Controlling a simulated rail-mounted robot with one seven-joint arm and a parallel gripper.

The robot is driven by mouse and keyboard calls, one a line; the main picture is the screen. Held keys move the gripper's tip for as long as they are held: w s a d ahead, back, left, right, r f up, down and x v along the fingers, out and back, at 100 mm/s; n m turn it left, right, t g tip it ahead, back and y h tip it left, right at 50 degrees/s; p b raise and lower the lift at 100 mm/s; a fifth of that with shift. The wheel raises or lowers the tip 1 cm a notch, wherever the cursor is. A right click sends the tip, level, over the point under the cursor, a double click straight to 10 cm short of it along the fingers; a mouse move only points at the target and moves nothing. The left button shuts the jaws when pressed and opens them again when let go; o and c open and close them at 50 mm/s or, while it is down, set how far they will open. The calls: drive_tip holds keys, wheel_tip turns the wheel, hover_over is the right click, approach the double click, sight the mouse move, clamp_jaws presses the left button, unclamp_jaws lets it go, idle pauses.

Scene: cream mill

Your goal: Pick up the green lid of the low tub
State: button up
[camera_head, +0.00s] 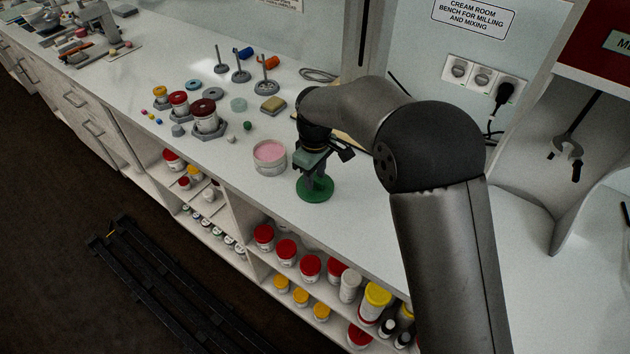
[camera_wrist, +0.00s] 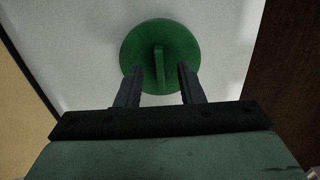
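The green lid (camera_head: 314,189) is a round disc lying on the white bench near its front edge. In the wrist view the lid (camera_wrist: 183,45) shows a raised bar-like grip across its middle. My gripper (camera_head: 314,177) is right above the lid, pointing down. In the wrist view my gripper (camera_wrist: 158,77) is open, with one finger on each side of the lid's bar and a gap on both sides. The low tub (camera_head: 269,157) stands just left of the lid, open at the top, with pink contents.
Jars with red lids (camera_head: 205,115), small weights and upright stands (camera_head: 240,70) fill the bench to the left. A yellow-topped block (camera_head: 273,104) lies behind the tub. Shelves of jars (camera_head: 310,267) sit below the bench's front edge. Bench to the lid's right is largely clear.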

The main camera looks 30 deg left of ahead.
drive_tip(key=shift+f, duration=0.4)
drive_tip(key=shift+c, duration=0.3)
clamp_jaws()
drive_tip(key=shift+r, duration=0.1)
